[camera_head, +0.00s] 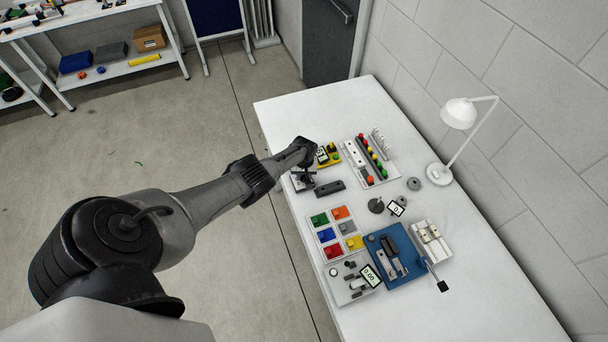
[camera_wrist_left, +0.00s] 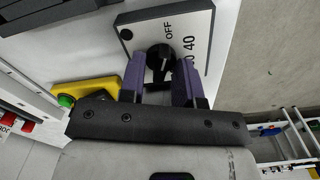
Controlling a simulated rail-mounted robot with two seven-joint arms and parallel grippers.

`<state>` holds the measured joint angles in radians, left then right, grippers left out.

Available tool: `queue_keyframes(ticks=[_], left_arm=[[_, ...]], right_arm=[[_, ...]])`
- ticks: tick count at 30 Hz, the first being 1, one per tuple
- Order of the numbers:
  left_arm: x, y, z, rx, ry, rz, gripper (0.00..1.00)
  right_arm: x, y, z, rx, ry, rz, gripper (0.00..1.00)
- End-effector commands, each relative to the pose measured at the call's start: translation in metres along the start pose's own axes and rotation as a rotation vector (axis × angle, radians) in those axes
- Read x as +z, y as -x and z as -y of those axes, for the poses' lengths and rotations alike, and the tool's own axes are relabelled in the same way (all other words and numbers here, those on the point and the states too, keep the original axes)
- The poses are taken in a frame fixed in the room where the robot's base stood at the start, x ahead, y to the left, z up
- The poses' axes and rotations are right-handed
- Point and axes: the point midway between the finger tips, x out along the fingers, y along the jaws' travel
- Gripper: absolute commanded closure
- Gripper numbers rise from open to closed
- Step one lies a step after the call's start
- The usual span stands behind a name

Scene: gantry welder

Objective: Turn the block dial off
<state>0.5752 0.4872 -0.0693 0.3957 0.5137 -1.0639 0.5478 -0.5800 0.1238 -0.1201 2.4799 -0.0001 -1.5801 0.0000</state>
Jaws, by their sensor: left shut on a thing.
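The block dial (camera_wrist_left: 159,56) is a round black knob on a pale plate (camera_wrist_left: 202,22), seen in the left wrist view. The plate is marked "OFF" above the knob and "40" to its right. My left gripper (camera_wrist_left: 160,68) has its two purple fingers on either side of the knob, shut on it. The knob's pointer setting is hard to read. In the head view my left arm reaches to the table's left edge, and its wrist hides the dial there. My right gripper is in neither view.
A yellow box with a green button (camera_wrist_left: 66,100) stands beside the dial plate. On the white table (camera_head: 460,290) are a rack of coloured knobs (camera_head: 371,160), a tray of coloured blocks (camera_head: 323,236), a blue fixture (camera_head: 408,244) and a lamp (camera_head: 459,113).

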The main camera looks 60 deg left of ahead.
Motion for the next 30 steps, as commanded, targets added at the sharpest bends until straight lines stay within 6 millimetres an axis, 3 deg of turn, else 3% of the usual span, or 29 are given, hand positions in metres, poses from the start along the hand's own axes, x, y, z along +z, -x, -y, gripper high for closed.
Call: queue_keyframes(ticks=[3,4,6,17,30], left_arm=[[0.0,0.0,0.0,0.001,0.001,-0.001,0.93],[0.0,0.0,0.0,0.001,0.001,-0.001,0.68],[0.0,0.0,0.0,0.001,0.0,-0.001,0.63],[0.0,0.01,0.0,0.0,-0.001,-0.001,0.63],[-0.001,0.089,0.001,0.001,-0.003,-0.003,0.63]], right_arm=[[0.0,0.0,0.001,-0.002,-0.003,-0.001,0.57],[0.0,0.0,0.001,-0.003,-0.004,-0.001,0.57],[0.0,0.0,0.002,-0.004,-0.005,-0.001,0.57],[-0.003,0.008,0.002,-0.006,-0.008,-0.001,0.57],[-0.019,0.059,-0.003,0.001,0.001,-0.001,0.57]])
